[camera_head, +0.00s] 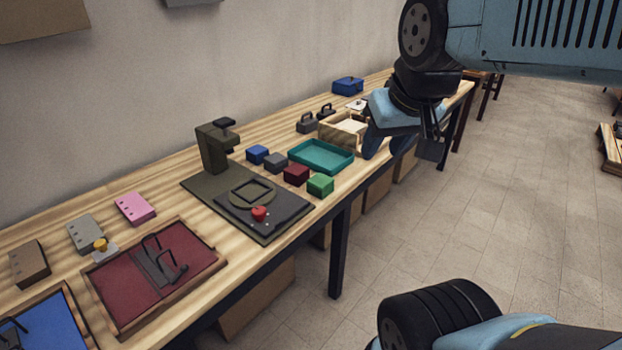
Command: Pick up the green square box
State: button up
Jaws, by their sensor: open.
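The green square box (320,185) sits on the wooden workbench (30,214), near its front edge. It is the rightmost of a group of small boxes, just right of the dark red box (296,174) and in front of the teal tray. My gripper (402,148) hangs from my arm at the upper right, over the front edge of the bench. It is open, to the right of the green box and apart from it. Its fingers are partly hidden by my wrist.
A blue box (257,154) and a grey box (275,163) stand left of the teal tray (319,167). A dark press-like stand (213,150) rises behind a base plate with a red knob (259,213). A wooden crate (341,133) is beyond the tray. Floor in front is clear.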

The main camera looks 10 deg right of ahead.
aim_at(323, 181)
jog(key=shift+o, duration=0.4)
